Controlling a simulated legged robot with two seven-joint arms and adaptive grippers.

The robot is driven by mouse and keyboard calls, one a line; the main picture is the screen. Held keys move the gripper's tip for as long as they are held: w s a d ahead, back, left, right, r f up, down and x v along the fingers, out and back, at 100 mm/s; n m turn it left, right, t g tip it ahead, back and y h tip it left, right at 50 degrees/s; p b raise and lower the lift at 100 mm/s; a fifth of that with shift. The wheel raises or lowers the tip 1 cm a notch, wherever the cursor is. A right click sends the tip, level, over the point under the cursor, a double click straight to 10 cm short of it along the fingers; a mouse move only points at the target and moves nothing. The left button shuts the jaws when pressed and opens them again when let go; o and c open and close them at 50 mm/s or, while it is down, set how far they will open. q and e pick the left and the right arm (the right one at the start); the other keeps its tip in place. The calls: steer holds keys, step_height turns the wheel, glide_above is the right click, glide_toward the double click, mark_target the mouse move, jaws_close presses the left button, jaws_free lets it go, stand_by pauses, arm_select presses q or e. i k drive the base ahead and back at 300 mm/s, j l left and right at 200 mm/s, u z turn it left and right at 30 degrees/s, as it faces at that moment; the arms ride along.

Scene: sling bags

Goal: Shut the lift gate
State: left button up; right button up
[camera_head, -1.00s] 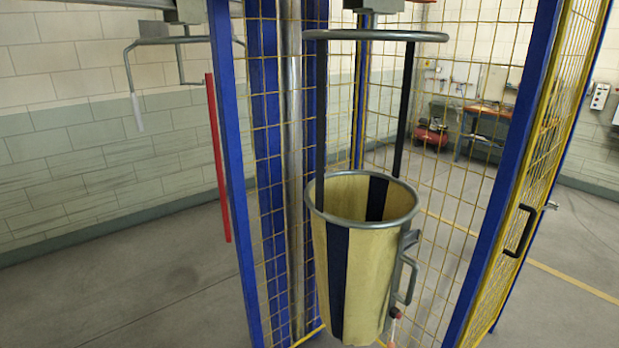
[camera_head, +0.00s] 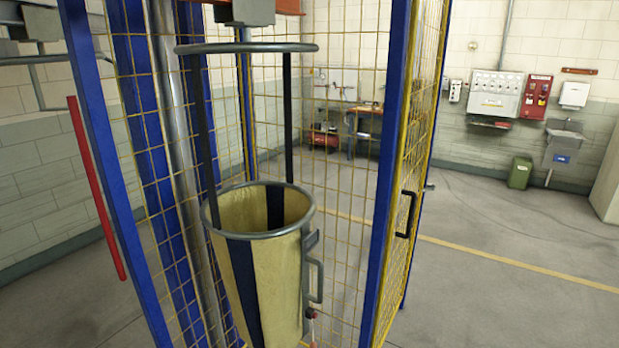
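The lift gate (camera_head: 414,165) is a yellow mesh panel beside a blue post (camera_head: 390,170), right of the middle. It appears swung open, angled away from the cage front. A black handle (camera_head: 407,214) is fixed on its frame. A small latch-like piece (camera_head: 429,187) sticks out at its far edge. Inside the blue-framed cage hangs a cream and dark striped sling bag (camera_head: 265,280) with a metal rim and side handle, under a round ring (camera_head: 247,48). Neither of my grippers is in view.
A red bar (camera_head: 97,190) runs beside the left blue post (camera_head: 105,150). Open grey floor with a yellow line (camera_head: 520,264) lies to the right. A green bin (camera_head: 520,172), a sink (camera_head: 563,148) and wall boxes (camera_head: 496,94) stand at the back wall.

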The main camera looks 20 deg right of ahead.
mark_target(411, 53)
steer(key=z, duration=1.3)
steer(key=i+l, duration=0.2)
steer(key=i, duration=0.3)
steer(key=i+l+u, duration=0.1)
steer(key=i, duration=0.35)
steer(key=i+l, duration=0.3)
steer(key=i, duration=0.2)
